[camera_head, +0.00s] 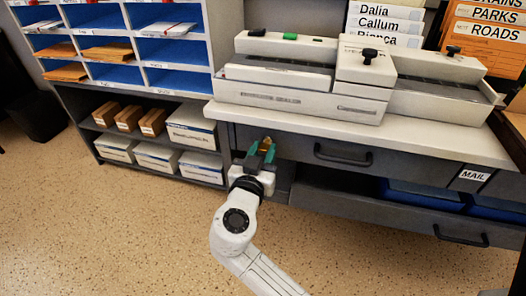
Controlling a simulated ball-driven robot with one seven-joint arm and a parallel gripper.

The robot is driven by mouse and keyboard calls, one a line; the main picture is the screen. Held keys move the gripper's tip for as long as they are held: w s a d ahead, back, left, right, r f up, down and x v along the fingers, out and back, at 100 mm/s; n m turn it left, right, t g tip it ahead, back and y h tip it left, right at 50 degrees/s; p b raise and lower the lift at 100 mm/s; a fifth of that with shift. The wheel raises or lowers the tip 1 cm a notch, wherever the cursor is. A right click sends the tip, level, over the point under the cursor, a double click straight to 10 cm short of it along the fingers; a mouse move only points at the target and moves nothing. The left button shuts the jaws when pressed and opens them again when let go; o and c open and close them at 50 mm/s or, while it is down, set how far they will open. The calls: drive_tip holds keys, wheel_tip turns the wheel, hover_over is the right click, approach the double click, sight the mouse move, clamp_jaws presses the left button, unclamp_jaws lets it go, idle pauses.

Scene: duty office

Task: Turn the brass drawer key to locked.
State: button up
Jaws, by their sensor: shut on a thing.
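My gripper (261,152) is at the left end of the dark drawer front (303,146), under the worktop edge. Its teal fingers are shut on a small brass-coloured thing, the brass drawer key (265,142), of which only a bit shows between the fingertips. The key is at the drawer front, left of the dark bar handle (343,155). The fingers hide most of it, and its turn angle and any lock marks cannot be made out.
A mail machine (300,95) stands on the pale worktop (440,140) above. Left are blue-lined pigeonholes (170,50) and a low shelf with boxes (191,128). Below right, a lower drawer (400,212) with blue contents sits partly open. The speckled floor in front is clear.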

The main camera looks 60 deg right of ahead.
drive_tip(key=shift+n, duration=0.3)
drive_tip(key=n+p, duration=0.2)
drive_tip(key=n, duration=0.1)
drive_tip(key=shift+r+n, duration=0.1)
drive_tip(key=shift+n, duration=0.3)
drive_tip(key=n+p, duration=0.2)
drive_tip(key=n, duration=0.2)
drive_tip(key=shift+n, duration=0.3)
drive_tip(key=n+p, duration=0.3)
drive_tip(key=n, duration=0.1)
drive_tip(key=shift+r+p, duration=0.1)
drive_tip(key=shift+p, duration=0.2)
drive_tip(key=n+p, duration=0.3)
drive_tip(key=n, duration=0.1)
drive_tip(key=shift+n, duration=0.3)
drive_tip(key=shift+f, duration=0.25)
drive_tip(key=o, duration=1.1)
drive_tip(key=shift+c, duration=0.2)
drive_tip(key=shift+a, duration=0.1)
